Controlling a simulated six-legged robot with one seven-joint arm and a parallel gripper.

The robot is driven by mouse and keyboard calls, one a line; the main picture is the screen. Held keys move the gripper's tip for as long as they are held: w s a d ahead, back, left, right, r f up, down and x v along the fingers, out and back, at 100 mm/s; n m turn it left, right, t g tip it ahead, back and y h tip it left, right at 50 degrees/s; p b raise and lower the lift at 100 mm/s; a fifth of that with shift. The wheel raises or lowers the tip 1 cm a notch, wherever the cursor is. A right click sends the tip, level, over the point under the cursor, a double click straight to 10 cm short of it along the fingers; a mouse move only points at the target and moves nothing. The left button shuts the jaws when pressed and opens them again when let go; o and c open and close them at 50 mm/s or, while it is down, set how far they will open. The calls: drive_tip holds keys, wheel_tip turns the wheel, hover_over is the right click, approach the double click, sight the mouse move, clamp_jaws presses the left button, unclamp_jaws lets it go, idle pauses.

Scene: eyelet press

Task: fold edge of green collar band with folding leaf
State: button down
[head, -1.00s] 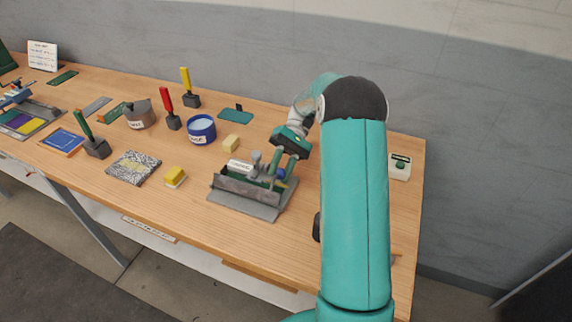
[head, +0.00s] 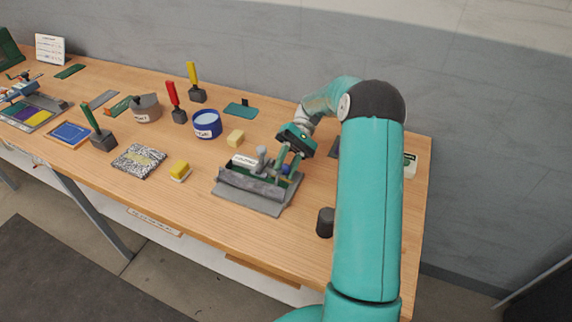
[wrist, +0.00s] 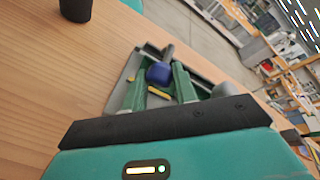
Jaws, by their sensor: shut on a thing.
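The grey folding fixture (head: 248,199) sits on the bench below my gripper, with a label on its back block and a long grey front flap that looks like the folding leaf (head: 251,187). My gripper (head: 287,166) is at the fixture's right end, its green fingers pointing down. In the wrist view, my gripper (wrist: 160,80) has its two fingers on either side of a blue knob (wrist: 159,73) and is shut on it. Green material, perhaps the collar band, shows inside the fixture; my fingers and the flap hide most of it.
A dark cylinder (head: 325,222) stands right of the fixture near my arm. A white box (head: 409,165) is partly behind my arm. Bench in front of the fixture is clear.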

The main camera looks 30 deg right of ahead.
drive_tip(key=c, duration=1.1)
unclamp_jaws()
drive_tip(key=shift+s+d+f, duration=0.15)
drive_tip(key=shift+d+f, duration=0.05)
drive_tip(key=shift+d, duration=0.05)
drive_tip(key=shift+a+r, duration=0.15)
drive_tip(key=shift+a, duration=0.05)
